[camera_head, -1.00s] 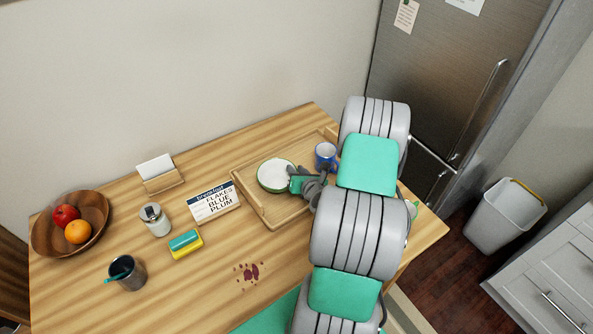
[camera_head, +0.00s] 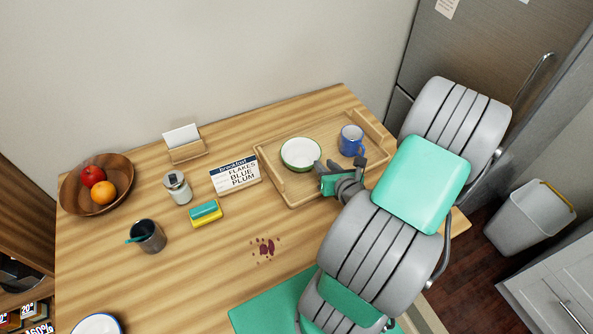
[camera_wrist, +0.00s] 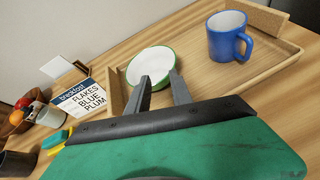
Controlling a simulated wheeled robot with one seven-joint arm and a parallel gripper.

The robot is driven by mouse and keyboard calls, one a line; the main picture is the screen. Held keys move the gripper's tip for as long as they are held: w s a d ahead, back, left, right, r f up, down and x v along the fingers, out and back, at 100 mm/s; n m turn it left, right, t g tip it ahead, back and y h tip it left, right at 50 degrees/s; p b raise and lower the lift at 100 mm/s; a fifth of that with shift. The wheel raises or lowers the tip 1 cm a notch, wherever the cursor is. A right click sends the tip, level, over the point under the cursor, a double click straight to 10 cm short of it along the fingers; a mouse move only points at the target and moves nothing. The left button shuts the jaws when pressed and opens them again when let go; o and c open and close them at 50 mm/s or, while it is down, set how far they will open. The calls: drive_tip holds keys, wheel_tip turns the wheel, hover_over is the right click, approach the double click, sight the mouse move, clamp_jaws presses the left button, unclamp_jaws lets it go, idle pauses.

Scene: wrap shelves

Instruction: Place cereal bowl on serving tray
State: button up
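The cereal bowl (camera_head: 301,153), white with a green rim, stands upright on the wooden serving tray (camera_head: 284,199), towards its left side. In the wrist view the bowl (camera_wrist: 152,66) is just beyond my fingertips. My gripper (camera_head: 340,166) is over the tray's front part, right of the bowl. Its two fingers (camera_wrist: 160,82) are spread with nothing between them, apart from the bowl as far as I can see. A blue mug (camera_head: 351,140) stands on the same tray, right of the bowl.
A sign reading breakfast, FLAKES, BLUE, PLUM (camera_head: 235,174) stands left of the tray. A jar (camera_head: 177,187), sponge (camera_head: 205,212), dark cup (camera_head: 147,236) and fruit bowl (camera_head: 97,184) are further left. A blue-rimmed white dish (camera_head: 97,325) is at the bottom left. A dark red stain (camera_head: 264,248) marks the table.

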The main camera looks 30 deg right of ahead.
drive_tip(key=w+a+r+n+g+y, duration=0.1)
drive_tip(key=a+r+n+g+y, duration=0.15)
drive_tip(key=a+n, duration=0.75)
drive_tip(key=w+a+r+n+g+y, duration=0.1)
drive_tip(key=a+r+n+g+y, duration=0.3)
drive_tip(key=n, duration=0.9)
drive_tip(key=s+a+r+n+g+h, duration=0.2)
drive_tip(key=s+a+r+n+h, duration=0.2)
drive_tip(key=n, duration=1.3)
drive_tip(key=s+a+r, duration=0.3)
drive_tip(key=s+r, duration=0.2)
drive_tip(key=shift+s+r, duration=0.15)
drive_tip(key=shift+r, duration=0.25)
